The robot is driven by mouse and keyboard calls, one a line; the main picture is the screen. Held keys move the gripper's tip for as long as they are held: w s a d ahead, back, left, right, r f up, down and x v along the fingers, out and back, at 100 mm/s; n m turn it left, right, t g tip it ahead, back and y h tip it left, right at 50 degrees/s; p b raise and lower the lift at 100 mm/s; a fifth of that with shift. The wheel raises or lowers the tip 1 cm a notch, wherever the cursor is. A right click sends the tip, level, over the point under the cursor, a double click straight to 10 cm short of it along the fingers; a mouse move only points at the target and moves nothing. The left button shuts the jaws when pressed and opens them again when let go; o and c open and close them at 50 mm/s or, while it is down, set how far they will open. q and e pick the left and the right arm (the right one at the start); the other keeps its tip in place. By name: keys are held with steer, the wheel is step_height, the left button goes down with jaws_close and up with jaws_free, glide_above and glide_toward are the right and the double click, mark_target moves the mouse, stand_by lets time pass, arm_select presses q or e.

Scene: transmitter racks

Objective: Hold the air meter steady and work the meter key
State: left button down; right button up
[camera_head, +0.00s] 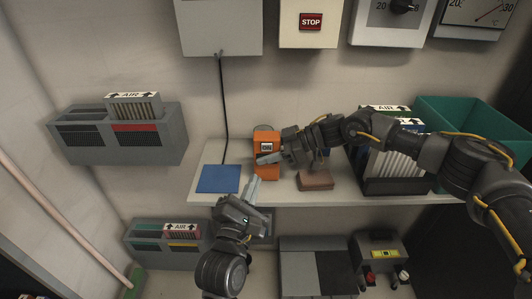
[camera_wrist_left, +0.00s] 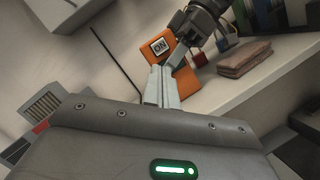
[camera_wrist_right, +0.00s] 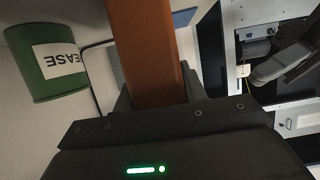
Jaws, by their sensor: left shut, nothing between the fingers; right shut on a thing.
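The air meter (camera_head: 268,138) is an orange box standing on the shelf. Its front label reads ON in the left wrist view, where the meter (camera_wrist_left: 179,50) looks tilted. My right gripper (camera_head: 268,158) is shut on the meter from the right; in the right wrist view the orange body (camera_wrist_right: 148,50) runs between its fingers. My left gripper (camera_head: 254,184) is shut and empty, its fingertips pointing up just below and in front of the meter. In the left wrist view the fingertips (camera_wrist_left: 166,72) overlap the meter's lower front; I cannot tell if they touch.
A filter rack (camera_head: 392,188) and a green bin (camera_head: 470,122) stand at the right. A cable (camera_head: 225,110) hangs above the mat.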

mark_target(267, 147)
stand_by(0.5)
arm_select(q)
steer(key=w+d+r+m+g+h, duration=0.2)
steer(key=w+m+h, duration=0.5)
steer(key=m, duration=1)
steer(key=shift+w+h, duration=0.2)
steer(key=shift+h, duration=0.9)
steer(key=shift+w+d, duration=0.1)
steer(key=shift+w, duration=0.05)
stand_by(0.9)
